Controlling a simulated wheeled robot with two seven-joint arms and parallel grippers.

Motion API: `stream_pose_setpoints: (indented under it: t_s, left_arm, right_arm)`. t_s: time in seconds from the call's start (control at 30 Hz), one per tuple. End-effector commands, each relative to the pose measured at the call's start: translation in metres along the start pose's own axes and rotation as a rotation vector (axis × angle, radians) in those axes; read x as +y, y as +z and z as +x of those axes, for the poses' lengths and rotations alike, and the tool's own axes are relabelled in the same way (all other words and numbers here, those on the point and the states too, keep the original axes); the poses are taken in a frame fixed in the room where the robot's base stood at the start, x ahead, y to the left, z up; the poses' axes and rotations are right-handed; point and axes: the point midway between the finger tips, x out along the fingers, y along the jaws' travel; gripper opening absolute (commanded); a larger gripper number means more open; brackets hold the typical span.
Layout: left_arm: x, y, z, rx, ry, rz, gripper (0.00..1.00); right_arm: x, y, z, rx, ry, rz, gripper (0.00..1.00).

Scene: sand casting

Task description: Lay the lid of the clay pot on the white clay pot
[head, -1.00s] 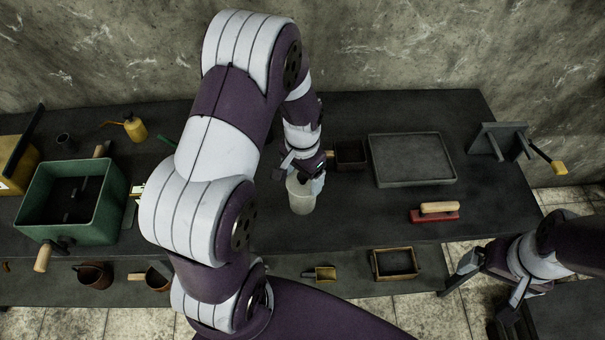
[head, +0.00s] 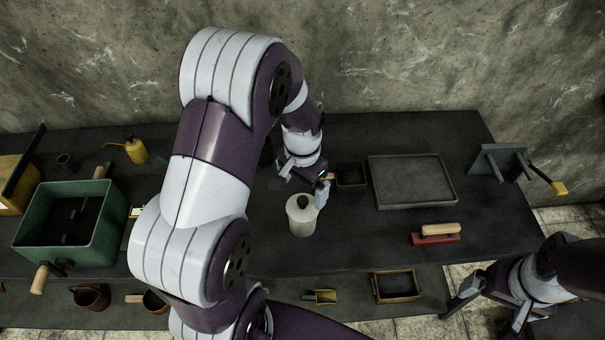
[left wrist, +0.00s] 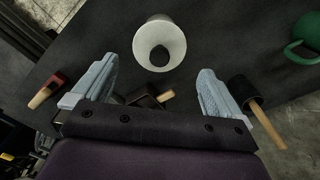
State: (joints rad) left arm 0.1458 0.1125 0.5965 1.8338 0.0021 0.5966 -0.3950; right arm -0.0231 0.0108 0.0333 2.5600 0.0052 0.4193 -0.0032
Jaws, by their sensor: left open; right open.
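The white clay pot (head: 302,224) stands upright on the dark table, right of my left arm. Its pale lid (head: 294,210), with a black knob, lies on the pot's top and looks level. In the left wrist view the lid (left wrist: 148,36) shows as a pale disc with the dark knob near its middle. My left gripper (head: 302,188) is open and empty, just behind and above the pot. In the left wrist view its fingers (left wrist: 155,78) are spread wide, apart from the pot. My right gripper (head: 488,304) is open and empty at the lower right, away from the pot.
A small dark box (head: 350,178) and a grey tray (head: 412,202) lie right of the pot. A red-based brush (head: 436,238) is near the front edge. A green box (head: 97,235) stands at left. A lower shelf holds a wooden frame (head: 396,298) and a scoop (head: 325,297).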

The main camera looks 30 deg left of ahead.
Motion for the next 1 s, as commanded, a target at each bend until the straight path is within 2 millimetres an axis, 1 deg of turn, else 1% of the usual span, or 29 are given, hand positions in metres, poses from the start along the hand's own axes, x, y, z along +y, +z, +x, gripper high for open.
stream_pose_setpoints:
  t_s: [0.03,0.1,0.2,0.33,0.37,0.43,0.5,0.6,0.67,0.7,0.77,1.0]
  left_arm:
    - [-0.001,-0.001,-0.014,0.005,-0.002,0.000,1.00]
    - [0.000,-0.001,-0.031,0.004,-0.002,0.000,1.00]
    - [0.000,-0.001,-0.051,0.002,-0.001,0.000,1.00]
    - [0.002,0.001,-0.066,0.001,0.000,-0.003,1.00]
    - [0.005,0.003,-0.067,0.003,-0.001,-0.009,1.00]
    - [0.019,0.013,-0.066,0.020,-0.006,-0.043,1.00]
    - [0.038,0.030,-0.062,0.048,-0.012,-0.096,1.00]
    - [0.060,0.054,-0.056,0.087,-0.014,-0.167,1.00]
    - [0.068,0.065,-0.052,0.104,-0.013,-0.199,1.00]
    - [0.072,0.070,-0.051,0.111,-0.012,-0.212,1.00]
    - [0.074,0.073,-0.050,0.117,-0.012,-0.224,1.00]
    - [0.074,0.074,-0.049,0.117,-0.012,-0.227,1.00]
  right_arm:
    - [0.000,0.000,0.001,0.000,0.000,0.000,1.00]
    - [0.000,0.000,0.001,0.000,0.000,0.000,1.00]
    - [0.000,0.000,0.002,0.000,0.000,0.000,1.00]
    - [0.000,0.000,0.002,0.000,0.000,0.000,1.00]
    - [0.000,0.000,0.002,0.000,0.000,0.000,1.00]
    - [0.000,0.000,0.002,0.000,0.000,0.000,1.00]
    - [0.000,0.000,0.002,0.000,0.000,0.000,1.00]
    - [0.000,0.000,0.002,0.000,0.000,0.000,1.00]
    - [0.000,0.000,0.002,0.000,0.000,0.000,1.00]
    - [0.000,0.000,0.002,0.000,0.000,0.000,1.00]
    - [0.000,0.000,0.002,0.000,0.000,0.000,1.00]
    - [0.000,0.000,0.002,0.000,0.000,0.000,1.00]
